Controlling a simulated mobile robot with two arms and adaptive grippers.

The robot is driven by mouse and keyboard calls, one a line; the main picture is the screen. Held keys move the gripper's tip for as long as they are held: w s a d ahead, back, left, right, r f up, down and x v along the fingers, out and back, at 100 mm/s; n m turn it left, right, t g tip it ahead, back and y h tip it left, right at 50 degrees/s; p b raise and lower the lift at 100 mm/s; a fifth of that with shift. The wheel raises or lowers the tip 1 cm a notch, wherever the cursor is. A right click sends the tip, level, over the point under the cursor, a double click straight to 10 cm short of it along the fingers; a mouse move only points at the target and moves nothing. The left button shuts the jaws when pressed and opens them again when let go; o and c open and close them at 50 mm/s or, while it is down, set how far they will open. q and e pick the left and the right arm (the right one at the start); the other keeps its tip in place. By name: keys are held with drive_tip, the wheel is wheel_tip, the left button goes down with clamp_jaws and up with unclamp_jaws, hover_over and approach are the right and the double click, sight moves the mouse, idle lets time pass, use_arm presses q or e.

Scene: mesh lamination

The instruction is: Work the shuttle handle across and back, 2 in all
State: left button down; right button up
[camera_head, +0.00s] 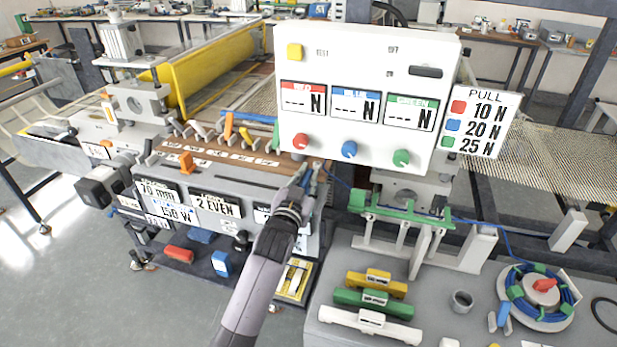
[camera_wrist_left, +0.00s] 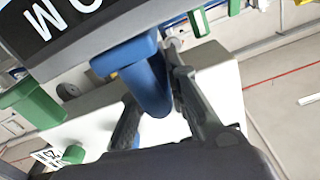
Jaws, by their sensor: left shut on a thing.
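My left gripper (camera_head: 309,177) reaches up to the right end of the grey machine front (camera_head: 225,185), below the white display panel (camera_head: 352,140). In the left wrist view, its two dark fingers (camera_wrist_left: 158,105) are shut on a rounded blue handle (camera_wrist_left: 147,75), one finger on each side. I cannot tell from the label in view whether this is the shuttle handle. In the head view the gripper largely hides what it holds. My right gripper is in neither view.
A green bracket (camera_head: 400,213) stands just right of the gripper. A grey bench (camera_head: 345,335) at the lower right holds yellow, green and white bars and a blue cable reel (camera_head: 540,292). Mesh (camera_head: 545,160) stretches behind. Open floor (camera_head: 50,280) lies at the left.

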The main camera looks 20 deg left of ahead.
use_arm(q)
drive_tip(key=shift+d, duration=0.2)
drive_tip(key=c, duration=1.9)
unclamp_jaws()
drive_tip(key=shift+o, duration=1.2)
drive_tip(key=shift+d, duration=0.2)
drive_tip(key=shift+o, duration=0.5)
drive_tip(key=shift+a, duration=0.1)
drive_tip(key=shift+s+a, duration=0.1)
drive_tip(key=shift+s, duration=0.1)
drive_tip(key=s, duration=1.1)
drive_tip(key=shift+s, duration=0.3)
drive_tip(key=shift+a+f, duration=0.1)
drive_tip(key=shift+a, duration=0.05)
